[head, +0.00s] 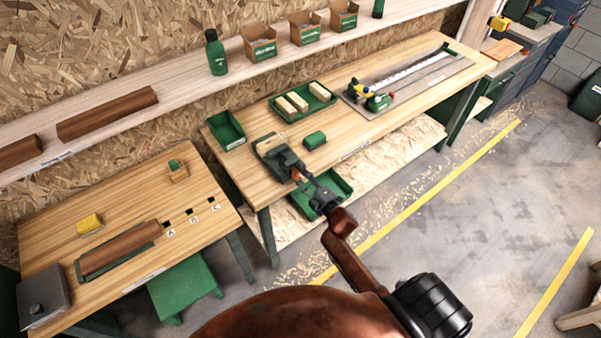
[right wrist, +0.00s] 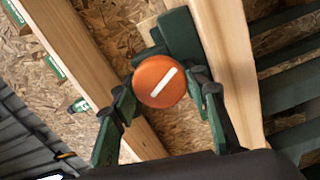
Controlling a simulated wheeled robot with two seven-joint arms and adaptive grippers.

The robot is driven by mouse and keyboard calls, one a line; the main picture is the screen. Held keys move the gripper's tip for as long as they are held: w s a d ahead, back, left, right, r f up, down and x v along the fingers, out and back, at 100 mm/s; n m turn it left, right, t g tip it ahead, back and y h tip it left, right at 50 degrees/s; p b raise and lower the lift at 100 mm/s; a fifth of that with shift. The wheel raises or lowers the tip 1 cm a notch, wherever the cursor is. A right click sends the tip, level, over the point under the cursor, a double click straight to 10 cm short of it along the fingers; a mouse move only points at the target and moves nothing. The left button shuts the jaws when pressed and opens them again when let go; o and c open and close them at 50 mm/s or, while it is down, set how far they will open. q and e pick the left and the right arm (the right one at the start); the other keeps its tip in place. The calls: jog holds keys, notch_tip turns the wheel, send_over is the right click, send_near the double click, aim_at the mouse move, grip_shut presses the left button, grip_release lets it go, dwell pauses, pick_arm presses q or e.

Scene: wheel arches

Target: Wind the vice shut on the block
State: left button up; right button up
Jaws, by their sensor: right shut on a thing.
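The green vice (head: 278,154) is fixed at the front edge of the long wooden bench. A pale patch (head: 269,143) shows at its jaws and looks like the block; I cannot tell whether the jaws touch it. The vice's round orange knob (right wrist: 158,81), with a white stripe, faces the right wrist camera. My right gripper (head: 298,174) reaches the front of the vice, and its fingers are shut on the knob, one on each side. The white stripe is tilted in the right wrist view. My left gripper is not in view.
A small green box (head: 314,138) lies right of the vice. A green tray with pale blocks (head: 302,101) and an empty green bin (head: 226,131) stand behind it. Another green bin (head: 335,187) is below the bench edge. A lower table (head: 120,215) stands left.

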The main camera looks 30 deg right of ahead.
jog(key=m+p, duration=0.2)
jog(key=m, duration=0.3)
jog(key=shift+r+m+p, duration=0.1)
jog(key=shift+m+p, duration=0.2)
jog(key=shift+p, duration=0.1)
jog(key=m+p, duration=0.2)
jog(key=m, duration=0.2)
jog(key=m+p, duration=0.2)
jog(key=m, duration=0.3)
jog(key=shift+m+p, duration=0.55)
jog(key=shift+m, duration=1.75)
jog(key=o, duration=1.2)
jog(key=shift+c, duration=0.2)
jog(key=shift+o, duration=0.2)
